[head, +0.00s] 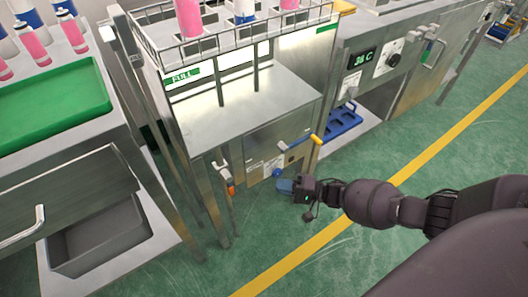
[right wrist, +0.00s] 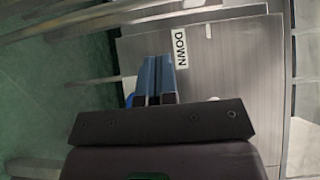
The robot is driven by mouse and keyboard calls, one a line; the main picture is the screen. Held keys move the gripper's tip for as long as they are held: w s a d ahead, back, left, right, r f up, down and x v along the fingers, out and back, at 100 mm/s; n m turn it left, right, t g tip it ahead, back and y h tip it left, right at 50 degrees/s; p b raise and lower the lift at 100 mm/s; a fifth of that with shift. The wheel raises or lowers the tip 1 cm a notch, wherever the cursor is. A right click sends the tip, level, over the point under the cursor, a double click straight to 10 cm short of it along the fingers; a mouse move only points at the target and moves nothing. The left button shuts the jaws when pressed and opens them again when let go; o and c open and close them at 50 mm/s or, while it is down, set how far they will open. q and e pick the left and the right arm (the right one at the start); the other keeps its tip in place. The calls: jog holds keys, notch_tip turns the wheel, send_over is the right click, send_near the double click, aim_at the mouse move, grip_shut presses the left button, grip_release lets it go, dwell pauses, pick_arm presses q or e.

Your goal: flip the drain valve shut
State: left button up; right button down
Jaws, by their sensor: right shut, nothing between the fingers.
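A small silver valve (head: 222,167) with an orange handle (head: 231,187) hangs low at the front left of the steel tank cabinet; it looks like the drain valve. Its handle points down. My right gripper (head: 285,186) is low in front of the cabinet, to the right of the valve and apart from it. Its blue fingers are together and empty, and they also show in the right wrist view (right wrist: 155,76). The valve cannot be made out in the right wrist view. My left gripper is not in view.
A blue lever with a yellow grip (head: 316,139) sticks out of the cabinet front above my right gripper. A DOWN label (right wrist: 180,47) is on the panel. A green FULL sign (head: 181,76) shows above. A steel leg (head: 207,195) stands left of the valve.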

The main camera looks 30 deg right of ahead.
aim_at(228, 183)
jog(key=s+a+b+x, duration=0.1)
jog(key=s+a+x, duration=0.1)
jog(key=x, duration=1)
